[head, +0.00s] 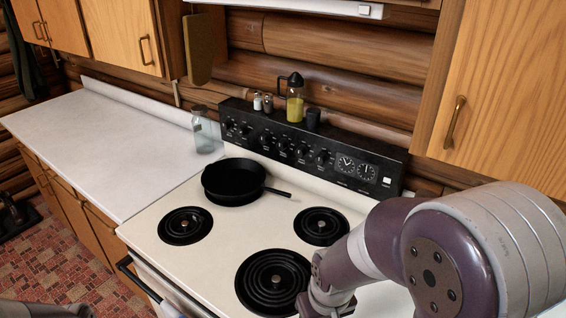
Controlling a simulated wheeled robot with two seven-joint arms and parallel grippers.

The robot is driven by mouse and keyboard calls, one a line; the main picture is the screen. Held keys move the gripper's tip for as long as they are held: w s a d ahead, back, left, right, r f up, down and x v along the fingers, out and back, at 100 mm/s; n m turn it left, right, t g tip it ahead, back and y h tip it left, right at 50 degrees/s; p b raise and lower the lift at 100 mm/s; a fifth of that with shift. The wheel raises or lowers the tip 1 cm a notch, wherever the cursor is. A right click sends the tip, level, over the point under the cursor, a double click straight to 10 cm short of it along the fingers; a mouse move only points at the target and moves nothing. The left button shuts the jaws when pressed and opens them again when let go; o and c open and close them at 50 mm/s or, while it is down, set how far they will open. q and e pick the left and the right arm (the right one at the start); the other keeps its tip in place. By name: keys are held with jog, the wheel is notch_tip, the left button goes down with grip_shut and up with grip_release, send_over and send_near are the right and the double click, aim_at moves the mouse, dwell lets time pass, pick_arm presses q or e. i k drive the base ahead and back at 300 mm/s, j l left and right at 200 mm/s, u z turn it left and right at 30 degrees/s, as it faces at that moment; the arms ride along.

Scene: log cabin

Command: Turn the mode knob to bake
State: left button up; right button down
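The stove's black control panel (335,146) runs along the back of the white stove. It carries a row of several black knobs (284,145), two round dials (356,166) and a small white switch. The labels are too small to read, so I cannot tell which knob is the mode knob or where it points. My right arm comes in from the right, and its gripper end (328,300) is low over the front of the stove, apart from the knobs. Its fingers are partly cut off by the bottom edge. At the bottom left only a grey piece of my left arm shows.
A black skillet (232,181) sits on the back left burner, its handle pointing right. A glass jar (203,131) stands on the white counter (95,140). Shakers (262,102), an oil bottle (294,103) and a dark cup (313,118) stand on the panel's top ledge.

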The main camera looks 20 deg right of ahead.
aim_at(243, 130)
jog(key=k+z, duration=0.15)
jog(key=z, duration=0.25)
jog(key=k+z, duration=0.1)
jog(key=z, duration=0.3)
jog(key=k+l+z, duration=0.1)
jog(key=z, duration=0.35)
jog(key=k+l+z, duration=0.1)
jog(key=z, duration=0.3)
jog(key=j+z, duration=0.2)
jog(key=j, duration=0.65)
jog(key=j+z, duration=0.25)
jog(key=j, duration=0.65)
jog(key=j+z, duration=0.2)
jog(key=j, duration=0.7)
jog(key=k, duration=0.05)
